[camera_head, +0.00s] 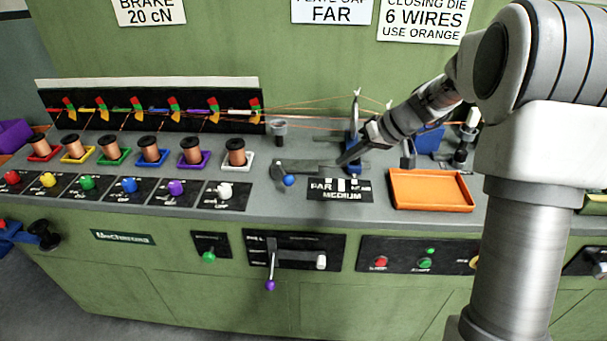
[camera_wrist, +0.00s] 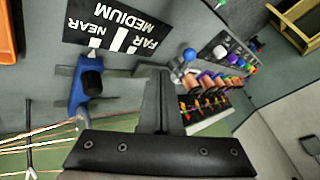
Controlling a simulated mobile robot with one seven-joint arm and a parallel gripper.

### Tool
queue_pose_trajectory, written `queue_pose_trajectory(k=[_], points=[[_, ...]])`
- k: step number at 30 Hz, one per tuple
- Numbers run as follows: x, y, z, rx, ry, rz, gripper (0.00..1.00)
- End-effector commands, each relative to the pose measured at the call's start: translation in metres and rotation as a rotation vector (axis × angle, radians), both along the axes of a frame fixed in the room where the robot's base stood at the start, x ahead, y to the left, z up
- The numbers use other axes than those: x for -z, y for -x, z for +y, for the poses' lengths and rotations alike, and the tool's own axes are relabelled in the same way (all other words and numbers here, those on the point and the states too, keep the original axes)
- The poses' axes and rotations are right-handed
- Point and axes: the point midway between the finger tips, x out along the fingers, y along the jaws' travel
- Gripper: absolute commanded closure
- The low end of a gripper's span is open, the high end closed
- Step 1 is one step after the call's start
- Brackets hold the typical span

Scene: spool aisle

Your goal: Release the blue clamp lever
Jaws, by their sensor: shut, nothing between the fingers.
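The clamp lever's blue ball knob (camera_head: 288,180) sits at the end of a dark grey arm on the bench top, left of the FAR/NEAR/MEDIUM plate. The blue knob also shows in the wrist view (camera_wrist: 189,54), just beyond and to the right of my fingertips. My gripper (camera_head: 343,161) reaches down from the right, close to a blue upright stand (camera_head: 355,138). In the wrist view my gripper (camera_wrist: 161,75) is shut and holds nothing. It looks apart from the knob. Part of the lever's arm is hidden behind my fingers in the wrist view.
The black FAR/NEAR/MEDIUM plate (camera_head: 341,196) lies right of the knob. An orange tray (camera_head: 430,190) is farther right. Several copper spools stand in coloured trays at left, behind coloured knobs. Thin copper wires (camera_head: 318,107) run behind the lever toward the blue stand.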

Motion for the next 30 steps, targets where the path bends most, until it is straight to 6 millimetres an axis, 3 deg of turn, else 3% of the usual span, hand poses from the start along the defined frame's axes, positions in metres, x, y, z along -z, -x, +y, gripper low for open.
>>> queue_pose_trajectory(k=[11, 24, 30], points=[[0.011, -0.003, 0.009, -0.001, 0.0, 0.002, 1.0], [0.08, -0.024, 0.061, -0.001, 0.0, 0.003, 1.0], [0.07, -0.016, 0.088, -0.002, 0.001, -0.002, 1.0]])
